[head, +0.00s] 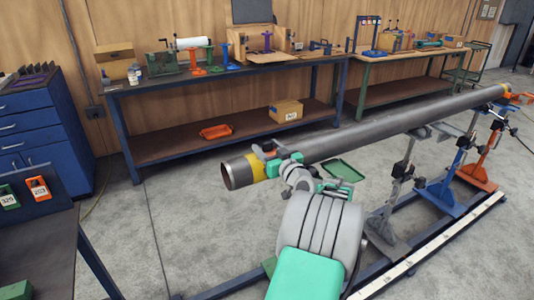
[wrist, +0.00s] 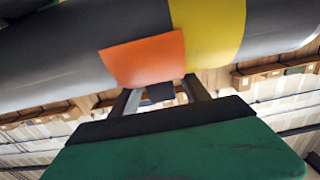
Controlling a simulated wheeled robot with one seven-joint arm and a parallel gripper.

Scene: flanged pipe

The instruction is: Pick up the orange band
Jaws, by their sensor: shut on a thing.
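The orange band (wrist: 145,60) lies against the grey pipe (wrist: 45,65), beside a yellow band (wrist: 215,35), in the wrist view. My gripper (wrist: 158,88) is at the lower edge of the orange band, with its two fingers shut on it. In the head view my gripper (head: 281,160) is at the near left end of the long pipe (head: 390,126), next to the yellow band (head: 256,165). There my wrist and gripper hide much of the orange band (head: 272,168). The band still touches or lies very close to the pipe; I cannot tell which.
The pipe rests on several stands, including a blue one (head: 449,190) and an orange one (head: 480,172). A dark workbench (head: 240,72) with tools runs along the wall. A blue drawer cabinet (head: 40,130) stands at the left. Bare floor lies left of the pipe end.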

